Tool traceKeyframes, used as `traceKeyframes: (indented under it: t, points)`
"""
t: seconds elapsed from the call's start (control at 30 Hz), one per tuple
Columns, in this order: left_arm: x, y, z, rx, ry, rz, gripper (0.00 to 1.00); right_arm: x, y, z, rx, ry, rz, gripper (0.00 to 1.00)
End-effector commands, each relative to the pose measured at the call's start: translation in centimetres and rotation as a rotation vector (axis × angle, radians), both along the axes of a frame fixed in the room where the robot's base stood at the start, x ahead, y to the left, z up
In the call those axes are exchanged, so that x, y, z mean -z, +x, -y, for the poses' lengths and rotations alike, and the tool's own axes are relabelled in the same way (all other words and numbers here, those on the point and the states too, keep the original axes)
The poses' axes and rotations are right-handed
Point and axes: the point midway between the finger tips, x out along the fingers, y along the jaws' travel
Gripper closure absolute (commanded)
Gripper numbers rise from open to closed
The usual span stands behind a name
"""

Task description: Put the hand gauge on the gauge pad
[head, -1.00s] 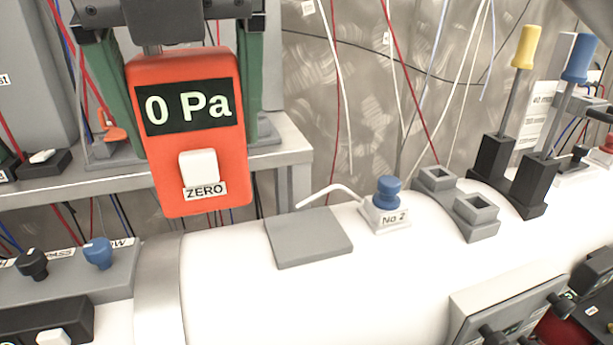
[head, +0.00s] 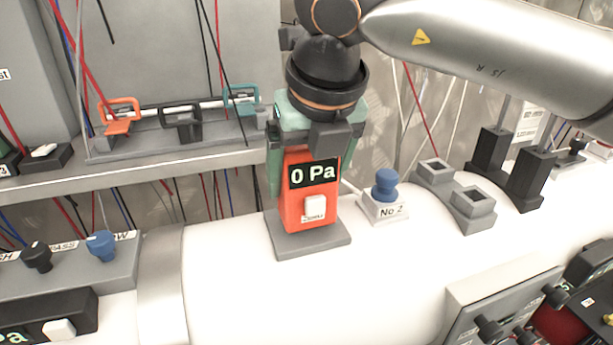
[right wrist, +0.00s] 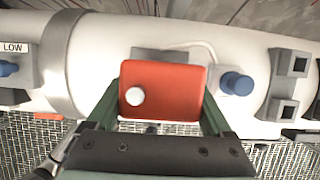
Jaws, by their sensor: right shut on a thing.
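The orange hand gauge (head: 308,190) reads "0 Pa" and stands upright over the grey gauge pad (head: 325,242) on the white pipe. Its bottom end appears to be at the pad's surface; whether it touches cannot be told for sure. My right gripper (head: 312,150) comes from above with its green fingers shut on the sides of the gauge. In the right wrist view the gauge (right wrist: 165,92) lies between the two fingers, and the pad (right wrist: 160,55) shows just behind it. My left gripper is not in view.
A blue knob labelled No 2 (head: 386,186) stands close right of the pad. Grey sockets (head: 456,194) and black lever housings (head: 510,168) are farther right. A control box (head: 70,265) is at left, and a shelf (head: 170,157) with coloured clips is behind.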

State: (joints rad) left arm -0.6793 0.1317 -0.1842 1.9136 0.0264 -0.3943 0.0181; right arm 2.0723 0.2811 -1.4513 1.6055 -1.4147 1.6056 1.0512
Motion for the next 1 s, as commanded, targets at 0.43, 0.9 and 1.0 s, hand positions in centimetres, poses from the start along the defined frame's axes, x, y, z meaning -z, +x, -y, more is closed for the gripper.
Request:
traceKeyframes:
  t: [0.43, 0.9, 1.0]
  points:
    - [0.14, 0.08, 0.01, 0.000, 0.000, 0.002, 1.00, 1.19, 0.01, -0.02, 0.001, 0.003, 0.001, 0.87]
    - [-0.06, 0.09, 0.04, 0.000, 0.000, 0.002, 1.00, 1.03, -0.02, -0.03, 0.001, 0.002, 0.001, 0.00]
    - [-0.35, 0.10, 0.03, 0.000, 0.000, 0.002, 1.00, 0.49, -0.10, -0.01, 0.001, 0.002, 0.001, 0.00]
